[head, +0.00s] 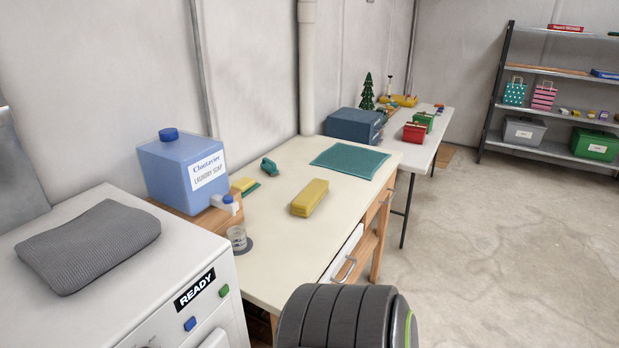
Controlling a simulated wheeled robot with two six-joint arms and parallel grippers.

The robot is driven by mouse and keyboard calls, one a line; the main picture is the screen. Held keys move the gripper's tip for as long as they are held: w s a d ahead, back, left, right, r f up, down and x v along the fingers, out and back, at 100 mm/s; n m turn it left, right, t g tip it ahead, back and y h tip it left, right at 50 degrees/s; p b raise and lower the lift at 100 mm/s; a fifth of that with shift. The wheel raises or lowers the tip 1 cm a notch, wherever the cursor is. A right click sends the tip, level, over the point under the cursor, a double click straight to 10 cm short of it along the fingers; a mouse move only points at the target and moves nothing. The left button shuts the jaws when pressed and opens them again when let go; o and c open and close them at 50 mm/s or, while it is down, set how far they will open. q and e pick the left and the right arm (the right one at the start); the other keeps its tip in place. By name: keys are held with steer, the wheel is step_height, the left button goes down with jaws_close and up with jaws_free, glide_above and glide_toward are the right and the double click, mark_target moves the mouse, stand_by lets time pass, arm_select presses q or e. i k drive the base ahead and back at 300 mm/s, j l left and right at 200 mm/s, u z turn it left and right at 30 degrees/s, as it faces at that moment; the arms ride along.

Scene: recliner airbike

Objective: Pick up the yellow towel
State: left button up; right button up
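The yellow towel (310,198) lies folded into a long, thick bundle on the cream-topped table (285,245), near the middle of the head view. It lies flat on the bare tabletop, apart from the things around it, and nothing covers it. Neither of my grippers shows in the head view, so I cannot see how they stand relative to the towel.
A teal mat (350,161) lies behind the towel. A teal item (269,167), a sponge (244,184) and a blue soap jug (187,170) stand left. A grey cloth (88,246) lies on the white machine (190,245). Floor (500,250) at right is clear.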

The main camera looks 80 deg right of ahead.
mark_target(308, 199)
steer(key=z, duration=2.45)
steer(key=l+u, duration=0.15)
steer(key=l, duration=0.4)
